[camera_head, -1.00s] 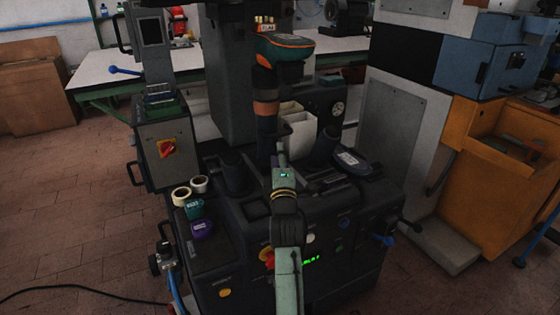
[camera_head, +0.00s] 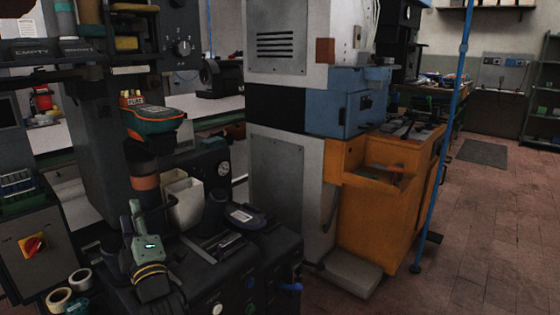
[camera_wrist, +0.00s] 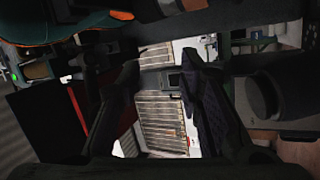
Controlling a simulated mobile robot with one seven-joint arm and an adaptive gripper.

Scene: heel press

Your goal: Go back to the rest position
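The dark heel press (camera_head: 95,130) fills the left of the head view. A teal and orange shoe-like piece (camera_head: 155,122) sits on top of its post, above an orange band. My grey-green wrist (camera_head: 148,248) is in front of the press, low and left in that view; the finger gap is too small to judge there. In the wrist view my gripper (camera_wrist: 160,72) shows two dark fingers spread apart, with nothing seen between them but background. Part of the teal and orange piece (camera_wrist: 75,22) shows at the upper left of the wrist view.
White bins (camera_head: 185,200) and a dark handheld device (camera_head: 243,215) sit on the press beside my arm. Tape rolls (camera_head: 60,300) lie at the lower left. A grey cabinet (camera_head: 290,190) and an orange workbench (camera_head: 375,225) stand to the right.

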